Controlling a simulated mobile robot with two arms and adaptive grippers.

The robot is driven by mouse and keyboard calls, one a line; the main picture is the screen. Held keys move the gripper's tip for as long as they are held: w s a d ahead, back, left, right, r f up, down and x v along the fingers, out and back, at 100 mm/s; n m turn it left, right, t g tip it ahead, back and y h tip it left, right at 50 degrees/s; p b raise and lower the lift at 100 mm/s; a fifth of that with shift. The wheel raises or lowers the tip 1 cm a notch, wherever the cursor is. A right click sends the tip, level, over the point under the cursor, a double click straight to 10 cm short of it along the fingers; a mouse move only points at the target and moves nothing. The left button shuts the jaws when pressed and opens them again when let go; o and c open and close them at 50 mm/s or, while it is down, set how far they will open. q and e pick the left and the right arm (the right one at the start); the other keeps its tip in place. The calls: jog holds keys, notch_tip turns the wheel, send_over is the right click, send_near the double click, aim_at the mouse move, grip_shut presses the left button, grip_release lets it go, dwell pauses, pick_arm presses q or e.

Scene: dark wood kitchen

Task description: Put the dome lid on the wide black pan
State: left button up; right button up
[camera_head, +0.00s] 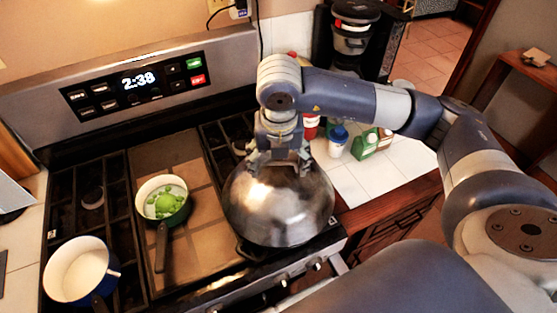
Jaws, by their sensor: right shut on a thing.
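The dome lid (278,212) is a large shiny metal dome over the right front of the stove. My right gripper (284,165) comes down from above and is shut on the top of the lid. A dark piece, apparently a handle of the wide black pan (247,252), shows at the lid's lower left edge. The rest of the pan is hidden under the lid. I cannot tell whether the lid rests on the pan or hangs just above it. My left gripper is not in view.
A small pan with green food (163,200) sits mid-stove, its handle towards the front. A white pot (77,270) stands at front left. Right of the stove, a blue-capped jar (338,141), a green carton (366,144) and a coffee maker (351,40) stand on the tiled counter.

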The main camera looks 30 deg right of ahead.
jog(key=shift+f, duration=0.4)
jog(key=shift+f+b, duration=0.2)
jog(key=shift+b, duration=0.15)
jog(key=o, duration=2.1)
jog(key=shift+r, duration=0.15)
